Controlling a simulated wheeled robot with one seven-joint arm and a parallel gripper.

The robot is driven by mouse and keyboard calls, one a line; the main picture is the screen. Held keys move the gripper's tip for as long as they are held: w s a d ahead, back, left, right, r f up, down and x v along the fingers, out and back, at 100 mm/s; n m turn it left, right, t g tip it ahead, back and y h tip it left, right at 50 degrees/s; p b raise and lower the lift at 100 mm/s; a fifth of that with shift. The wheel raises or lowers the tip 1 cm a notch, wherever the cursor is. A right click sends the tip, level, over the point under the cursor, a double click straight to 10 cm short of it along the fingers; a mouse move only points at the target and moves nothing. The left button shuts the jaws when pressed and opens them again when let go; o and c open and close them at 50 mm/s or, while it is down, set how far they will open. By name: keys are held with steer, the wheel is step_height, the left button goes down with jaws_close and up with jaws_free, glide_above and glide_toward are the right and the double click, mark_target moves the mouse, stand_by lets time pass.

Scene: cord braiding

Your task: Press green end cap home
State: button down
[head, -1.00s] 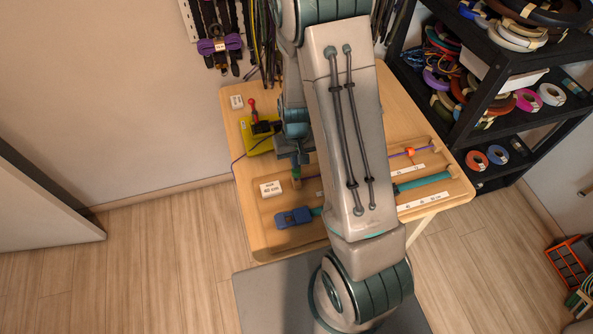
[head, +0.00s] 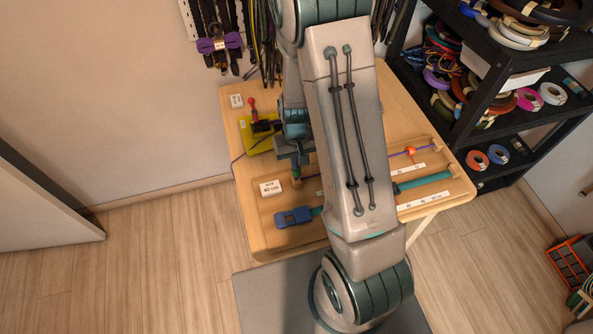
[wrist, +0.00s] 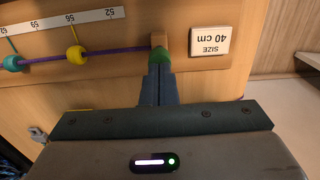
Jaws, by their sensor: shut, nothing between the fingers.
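The green end cap (wrist: 160,57) sits at the end of the purple cord (wrist: 115,50), against a small wooden post (wrist: 159,40). My gripper (wrist: 159,70) is shut and empty, with its fingertips right at the cap in the wrist view. They seem to touch it, and they cover its near side. How far the cap sits on the cord cannot be told. In the head view my gripper (head: 295,166) is above the left end of the board, and the cap there is small and mostly hidden.
A yellow bead (wrist: 76,54) and a teal bead (wrist: 13,63) sit on the cord beside a ruler strip (wrist: 70,22). A "SIZE 40 cm" card (wrist: 209,41) lies near the post. A blue tool (head: 293,217) and a yellow lever device (head: 258,140) stand on the table.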

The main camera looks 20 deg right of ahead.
steer(key=shift+f+b, duration=0.6)
steer(key=shift+f, duration=0.1)
steer(key=shift+r, duration=0.15)
step_height(320, 180, up, 8)
steer(key=p, duration=0.5)
steer(key=shift+p, duration=0.4)
stand_by(0.4)
steer(key=s+r+t+b, duration=0.1)
steer(key=s+r+t, duration=0.1)
steer(key=s+r, duration=0.5)
steer(key=s+r+t+b, duration=0.1)
steer(key=s+r, duration=0.6)
steer(key=r, duration=0.8)
steer(key=shift+s+t+b, duration=0.2)
steer(key=shift+t+b, duration=0.2)
steer(key=shift+b, duration=0.1)
